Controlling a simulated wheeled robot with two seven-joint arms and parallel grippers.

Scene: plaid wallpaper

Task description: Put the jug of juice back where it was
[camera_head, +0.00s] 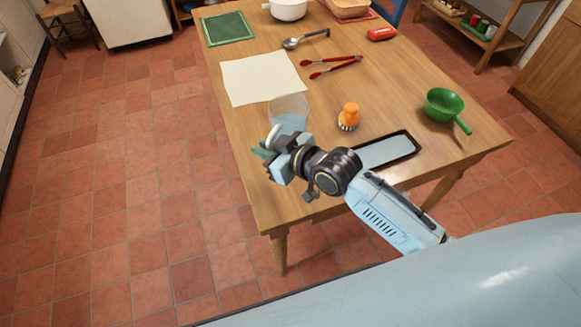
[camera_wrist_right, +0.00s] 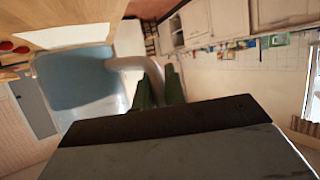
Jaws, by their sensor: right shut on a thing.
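The jug (camera_head: 288,112) is clear and shows near the table's left edge, overlapping the near right corner of a pale sheet. Its pale handle (camera_head: 273,134) points toward my right gripper (camera_head: 264,150), whose green fingers are shut on it. In the right wrist view the jug (camera_wrist_right: 75,82) looks bluish, and its handle (camera_wrist_right: 128,64) runs between the fingers of my right gripper (camera_wrist_right: 160,88). My left gripper is out of view.
The wooden table (camera_head: 225,125) holds a cream sheet (camera_head: 262,78), red tongs (camera_head: 330,67), an orange brush (camera_head: 348,117), a green pan (camera_head: 444,105), a dark-rimmed tray (camera_head: 388,150), a ladle (camera_head: 305,38) and a green mat (camera_head: 228,28). Bare wood lies between the brush and the pan.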

